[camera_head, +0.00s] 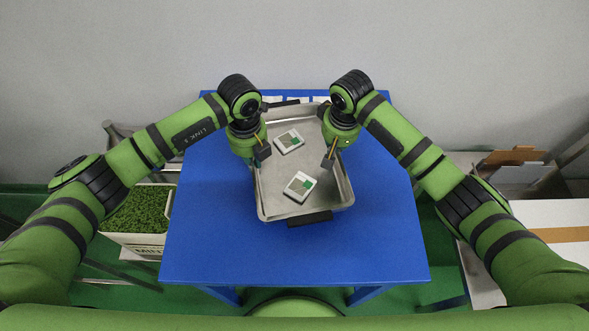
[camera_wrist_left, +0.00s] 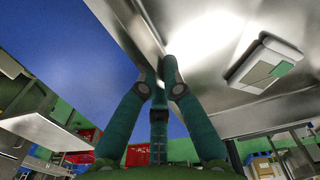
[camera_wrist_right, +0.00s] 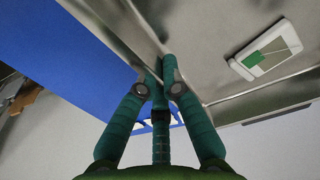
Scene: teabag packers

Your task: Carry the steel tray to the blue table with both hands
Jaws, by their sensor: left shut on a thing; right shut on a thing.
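The steel tray (camera_head: 318,206) is over the blue table (camera_head: 210,235), slightly turned, with two white-and-green packets (camera_head: 300,186) lying in it. I cannot tell whether it rests on the tabletop or is just above it. My left gripper (camera_head: 262,157) is shut on the tray's left wall; the left wrist view shows its fingers (camera_wrist_left: 160,75) pinching the rim. My right gripper (camera_head: 329,162) is shut on the right wall; the right wrist view shows its fingers (camera_wrist_right: 160,75) on the rim. The tray's far corners are partly hidden by my wrists.
A planter box (camera_head: 135,240) of green leaves stands left of the table. An open cardboard box (camera_head: 515,165) and a white surface (camera_head: 545,215) are at the right. A grey wall (camera_head: 300,45) is behind. The tabletop is clear on both sides of the tray; small pale items lie at its far edge.

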